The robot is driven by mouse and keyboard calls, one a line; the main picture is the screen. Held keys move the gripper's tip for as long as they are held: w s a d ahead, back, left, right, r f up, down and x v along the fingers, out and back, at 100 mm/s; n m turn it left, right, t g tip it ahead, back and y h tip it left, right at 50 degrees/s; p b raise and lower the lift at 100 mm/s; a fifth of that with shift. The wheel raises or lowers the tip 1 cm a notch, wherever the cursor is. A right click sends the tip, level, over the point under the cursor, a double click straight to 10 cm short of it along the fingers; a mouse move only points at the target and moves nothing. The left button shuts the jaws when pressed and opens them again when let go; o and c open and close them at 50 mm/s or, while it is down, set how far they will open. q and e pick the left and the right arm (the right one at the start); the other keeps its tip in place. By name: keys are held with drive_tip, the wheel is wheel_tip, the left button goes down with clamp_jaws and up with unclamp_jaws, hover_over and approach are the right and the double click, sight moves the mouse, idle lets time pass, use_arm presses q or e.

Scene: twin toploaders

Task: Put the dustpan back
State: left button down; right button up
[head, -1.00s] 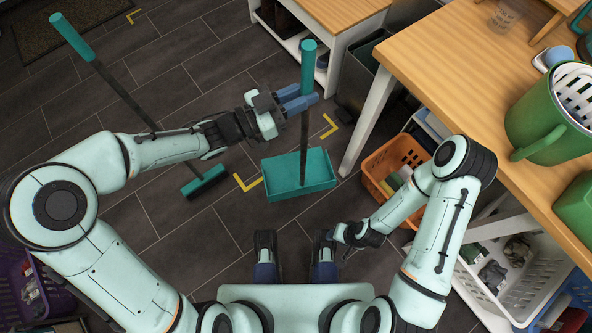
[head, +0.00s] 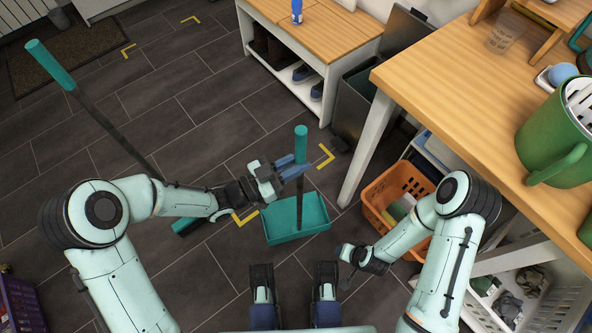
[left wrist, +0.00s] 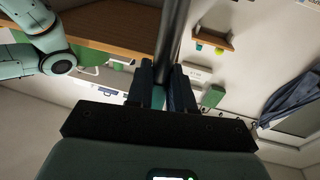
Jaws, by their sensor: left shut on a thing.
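The dustpan has a teal pan (head: 312,222), a dark pole and a teal grip (head: 301,142) on top. It is upright, with the pan between two yellow corner marks (head: 246,217) on the floor. I cannot tell whether the pan touches the floor. My left gripper (head: 292,172) is shut on the pole below the teal grip. In the left wrist view the dark pole (left wrist: 172,35) runs between the gripper's fingers (left wrist: 165,85). My right gripper (head: 347,280) hangs low beside the orange basket, away from the dustpan. Its fingers are too small and dark to read.
A broom (head: 112,128) stands tilted at the left. An orange basket (head: 385,190) and a wooden table (head: 450,80) are on the right, with a green watering can (head: 550,140) on it. A shoe bench (head: 325,42) stands behind. Dark tiled floor is open at the left.

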use_arm(q)
wheel_tip(320, 180, down, 4)
drive_tip(key=shift+r+b, duration=0.1)
drive_tip(key=shift+b, duration=0.45)
drive_tip(key=shift+f, duration=0.2)
drive_tip(key=c, duration=1)
unclamp_jaws()
